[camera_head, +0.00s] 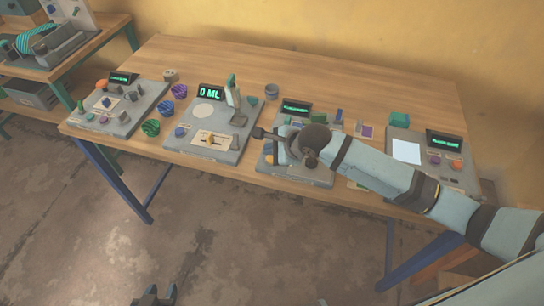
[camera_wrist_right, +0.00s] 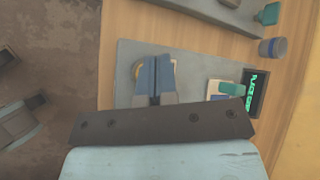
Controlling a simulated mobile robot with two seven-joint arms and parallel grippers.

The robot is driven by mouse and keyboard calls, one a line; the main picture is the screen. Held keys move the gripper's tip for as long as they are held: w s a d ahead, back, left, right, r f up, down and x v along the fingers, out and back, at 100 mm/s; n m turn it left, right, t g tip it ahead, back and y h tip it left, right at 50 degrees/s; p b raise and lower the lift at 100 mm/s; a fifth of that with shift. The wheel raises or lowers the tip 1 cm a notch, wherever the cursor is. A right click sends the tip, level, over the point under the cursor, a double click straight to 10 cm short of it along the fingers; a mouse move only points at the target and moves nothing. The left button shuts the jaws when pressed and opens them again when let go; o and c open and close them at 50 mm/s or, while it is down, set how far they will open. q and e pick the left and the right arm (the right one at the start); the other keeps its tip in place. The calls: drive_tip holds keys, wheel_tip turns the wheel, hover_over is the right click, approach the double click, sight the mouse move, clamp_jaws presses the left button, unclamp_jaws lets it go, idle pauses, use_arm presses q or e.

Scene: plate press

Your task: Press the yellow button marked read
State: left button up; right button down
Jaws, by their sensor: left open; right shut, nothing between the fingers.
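The third grey device from the left carries a lit green display (camera_head: 296,107); its panel (camera_wrist_right: 125,55) fills the middle of the right wrist view. A round yellow button (camera_wrist_right: 138,70) shows on this panel, partly covered by my right fingers; it also shows in the head view (camera_head: 268,158). My right gripper (camera_wrist_right: 155,58) is shut and empty, its fingers over the panel right beside the button. I cannot tell whether they touch it. The button's marking is not readable. My left gripper (camera_head: 154,296) is open and empty, low at the picture's bottom edge, away from the table.
Left of this device stands a dispenser with a "0 ML" display (camera_head: 210,93) and a yellow knob (camera_head: 210,140). A device with a white square (camera_head: 406,152) is at right. The wooden table's back (camera_head: 350,75) is clear.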

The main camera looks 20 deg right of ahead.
idle(0.8)
drive_tip(key=shift+f+p, duration=0.15)
drive_tip(key=shift+p, duration=0.3)
drive_tip(key=shift+f, duration=0.25)
drive_tip(key=shift+f, duration=0.4)
drive_tip(key=shift+p, duration=0.3)
drive_tip(key=shift+r+p, duration=0.85)
drive_tip(key=shift+p, duration=0.4)
